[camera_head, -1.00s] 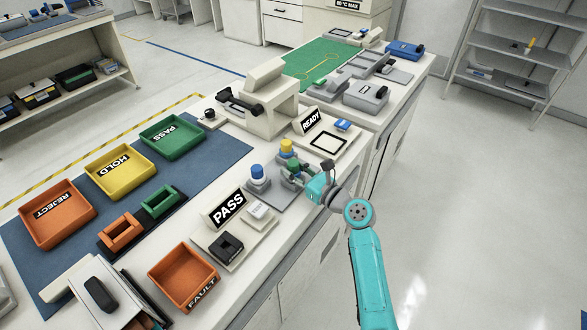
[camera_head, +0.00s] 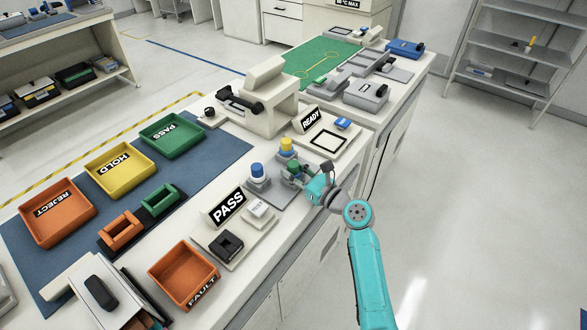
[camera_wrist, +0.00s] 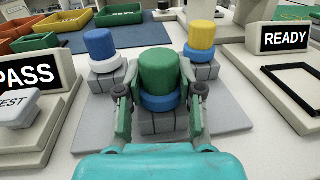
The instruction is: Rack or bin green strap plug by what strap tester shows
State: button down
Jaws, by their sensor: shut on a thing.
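The green strap plug (camera_wrist: 158,70), a green cylinder with a blue collar, is upright at a grey block in the wrist view; I cannot tell if it is seated or just clear. It also shows in the head view (camera_head: 293,167). My gripper (camera_wrist: 160,92) is shut on it, one finger on each side. The strap tester's sign (camera_head: 228,207) reads PASS, with a white TEST button (camera_head: 257,210) and a black socket (camera_head: 226,244) beside it. The orange FAULT bin (camera_head: 184,272) stands at the bench front. A green holder (camera_head: 160,200) sits beside an orange holder (camera_head: 121,230).
A blue-topped plug (camera_wrist: 100,47) and a yellow-topped plug (camera_wrist: 202,38) stand on neighbouring grey blocks. A READY sign (camera_head: 310,119) stands behind right by a black square frame (camera_head: 328,140). PASS (camera_head: 172,136), HOLD (camera_head: 120,171) and REJECT (camera_head: 57,212) trays lie on the blue mat.

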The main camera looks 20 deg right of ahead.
jog(key=shift+f, duration=0.15)
jog(key=c, duration=0.7)
grip_release()
jog(key=v, duration=1.2)
jog(key=shift+f, duration=0.15)
dwell(0.6)
